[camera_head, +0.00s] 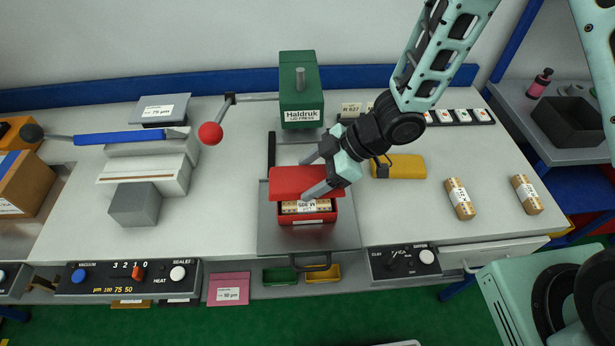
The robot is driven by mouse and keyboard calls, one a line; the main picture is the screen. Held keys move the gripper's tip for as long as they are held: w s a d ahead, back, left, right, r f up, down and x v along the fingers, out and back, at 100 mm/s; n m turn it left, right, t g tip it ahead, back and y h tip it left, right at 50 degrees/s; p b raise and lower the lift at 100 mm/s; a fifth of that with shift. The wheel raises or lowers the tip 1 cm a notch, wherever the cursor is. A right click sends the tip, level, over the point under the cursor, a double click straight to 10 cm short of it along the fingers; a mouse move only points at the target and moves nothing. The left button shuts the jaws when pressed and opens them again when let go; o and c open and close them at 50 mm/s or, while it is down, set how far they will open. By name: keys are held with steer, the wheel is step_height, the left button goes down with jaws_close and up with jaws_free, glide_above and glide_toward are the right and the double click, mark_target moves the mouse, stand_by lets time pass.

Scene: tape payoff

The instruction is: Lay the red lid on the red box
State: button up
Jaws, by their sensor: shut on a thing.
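The red box (327,216) stands on a grey sliding plate in front of the green lid press. Paper-wrapped rolls (300,207) show inside it through the open front part. The red lid (292,181) is over the back part of the box, roughly level. My gripper (313,176) reaches in from the right and is shut on the red lid. Whether the lid touches the box rim cannot be told from this view.
The green lid press (300,86) stands just behind. A grey plate (340,236) with a front handle carries the box. A lever with a red ball (210,133) is at left. A yellow block (402,167) and two wrapped rolls (459,198) lie at right. Bench between is clear.

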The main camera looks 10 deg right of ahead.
steer(key=shift+d+f+b, duration=0.1)
steer(key=shift+f+b, duration=2.6)
steer(key=shift+f, duration=0.7)
steer(key=shift+f+b, duration=0.55)
steer(key=shift+f, duration=0.3)
steer(key=o, duration=1.1)
steer(key=shift+c, duration=0.2)
